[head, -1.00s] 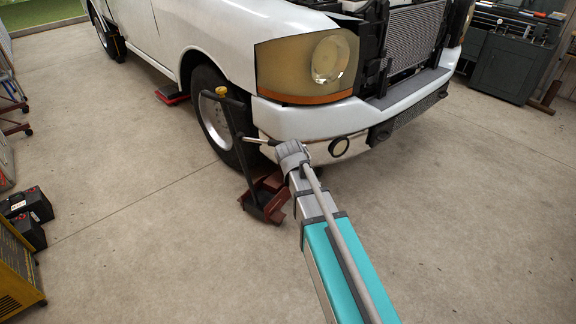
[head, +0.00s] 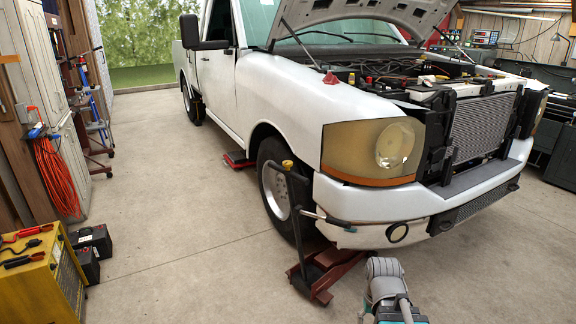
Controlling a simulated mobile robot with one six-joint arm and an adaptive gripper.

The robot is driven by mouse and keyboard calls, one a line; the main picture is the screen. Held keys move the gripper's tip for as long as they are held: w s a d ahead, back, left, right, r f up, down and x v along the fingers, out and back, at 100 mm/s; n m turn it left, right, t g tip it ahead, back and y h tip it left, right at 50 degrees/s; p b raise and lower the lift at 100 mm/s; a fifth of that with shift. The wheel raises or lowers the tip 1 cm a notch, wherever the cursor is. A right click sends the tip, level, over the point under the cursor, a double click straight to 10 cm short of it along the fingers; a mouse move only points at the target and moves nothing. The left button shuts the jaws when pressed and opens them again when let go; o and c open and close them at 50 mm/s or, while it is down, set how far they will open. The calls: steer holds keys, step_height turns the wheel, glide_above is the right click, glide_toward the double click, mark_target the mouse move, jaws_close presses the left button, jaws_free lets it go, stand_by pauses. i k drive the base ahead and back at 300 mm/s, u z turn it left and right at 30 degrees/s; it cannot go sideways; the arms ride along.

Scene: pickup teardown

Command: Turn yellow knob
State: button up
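The small yellow knob (head: 287,165) sits on top of a dark upright post of the red floor jack (head: 322,278). The jack stands by the truck's front wheel, below the front bumper. A thin rod sticks out sideways from the post, in front of the bumper. A grey and teal part of my arm (head: 385,275) shows at the bottom, right of the jack and apart from the knob. I see no gripper fingers.
The white pickup truck (head: 290,100) stands behind the jack with its hood raised. A yellow charger (head: 45,285) and black batteries (head: 92,242) stand at the left. Concrete floor (head: 190,220) is clear between them and the jack.

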mark_target(287, 164)
steer(key=u, duration=0.05)
steer(key=k, duration=0.65)
steer(key=z, duration=0.25)
steer(key=i, duration=0.5)
steer(key=z, duration=0.5)
steer(key=i, duration=1.7)
steer(key=u, duration=0.8)
